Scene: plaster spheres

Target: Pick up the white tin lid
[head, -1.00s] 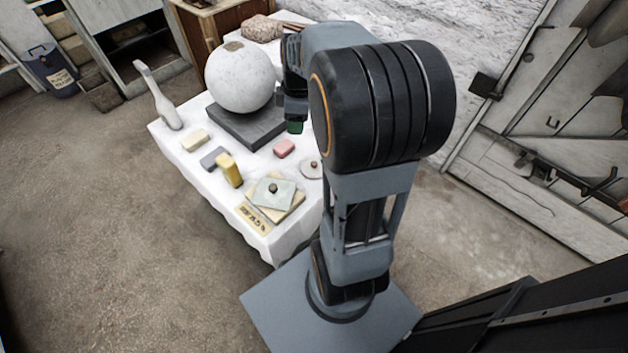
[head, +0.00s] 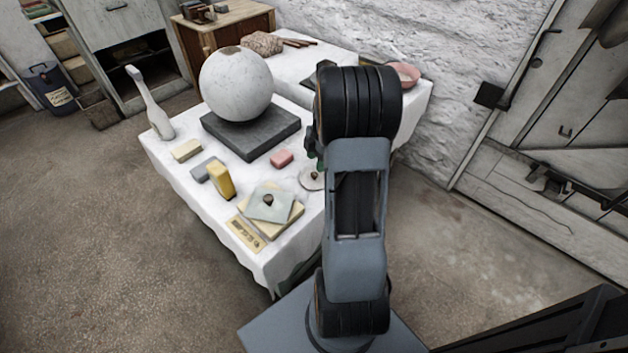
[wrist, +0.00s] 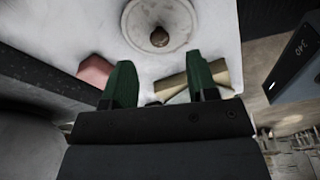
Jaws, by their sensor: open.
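The white tin lid (head: 311,179) is a pale round disc with a small brown knob. It lies on the white-clothed table, its right part hidden behind my arm in the head view. In the wrist view the lid (wrist: 135,22) is at the top centre, its upper edge cut off, with the knob facing up. My gripper (wrist: 161,80) is open and empty, its two green fingers apart, and the lid shows beyond their tips. In the head view my gripper is mostly hidden behind my arm, close to the lid.
A pink block (head: 281,158) lies just left of the lid. A large white sphere (head: 236,84) rests on a dark slab (head: 256,145) behind. A stacked pale plate with a knob (head: 269,204), a yellow block (head: 221,180) and a grey block (head: 203,169) lie nearer the front.

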